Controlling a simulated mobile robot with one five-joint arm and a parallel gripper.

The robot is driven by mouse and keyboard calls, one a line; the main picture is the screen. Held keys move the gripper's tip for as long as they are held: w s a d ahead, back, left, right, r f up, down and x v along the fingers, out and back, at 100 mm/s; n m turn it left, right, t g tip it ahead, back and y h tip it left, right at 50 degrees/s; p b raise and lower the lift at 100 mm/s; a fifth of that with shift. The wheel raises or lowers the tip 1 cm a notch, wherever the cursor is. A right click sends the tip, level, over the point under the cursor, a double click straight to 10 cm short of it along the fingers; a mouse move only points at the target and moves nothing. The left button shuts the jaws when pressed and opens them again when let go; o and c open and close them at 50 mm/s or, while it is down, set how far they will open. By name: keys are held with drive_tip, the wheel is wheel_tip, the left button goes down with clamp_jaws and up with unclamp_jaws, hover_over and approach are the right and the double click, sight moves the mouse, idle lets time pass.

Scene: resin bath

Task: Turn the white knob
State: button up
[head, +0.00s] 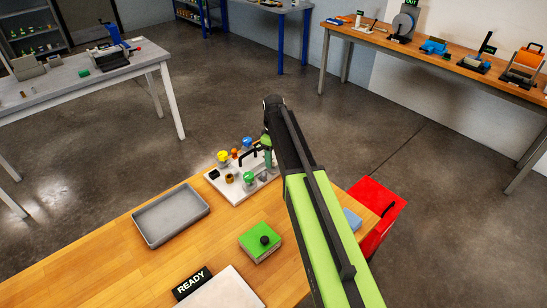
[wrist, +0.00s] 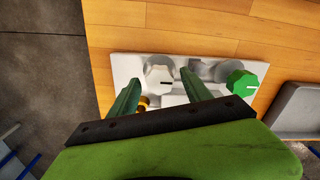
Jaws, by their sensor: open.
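The white knob (wrist: 159,82) shows in the wrist view, on a white panel (wrist: 122,68). A dark pointer line marks its face. My gripper (wrist: 161,72) is open, with one finger on each side of the knob. Whether the fingers touch it I cannot tell. In the head view my gripper (head: 267,158) is over the right part of the panel (head: 236,196), and I cannot make out the white knob there.
A green knob (wrist: 242,81) is right of the white one in the wrist view. Yellow (head: 223,157) and blue (head: 247,142) knobs share the panel. A grey tray (head: 148,228), a green box (head: 257,247) and a READY sign (head: 191,283) stand on the wooden table.

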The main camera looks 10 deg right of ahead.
drive_tip(key=shift+r, duration=0.1)
wheel_tip(320, 180, up, 17)
drive_tip(key=p, duration=1.7)
drive_tip(key=shift+r, duration=0.15)
drive_tip(key=b, duration=0.6)
hover_over(274, 171)
wheel_tip(274, 171, down, 6)
drive_tip(key=f, duration=0.1)
drive_tip(key=s+f+m+b, duration=0.4)
drive_tip(key=s, duration=0.6)
drive_tip(key=s+f+m+b, duration=0.4)
drive_tip(key=s+m+b, duration=0.1)
drive_tip(key=s, duration=0.5)
drive_tip(key=shift+s+a+f+m, duration=0.15)
drive_tip(key=shift+s+a+m, duration=0.1)
drive_tip(key=shift+a+m, duration=0.05)
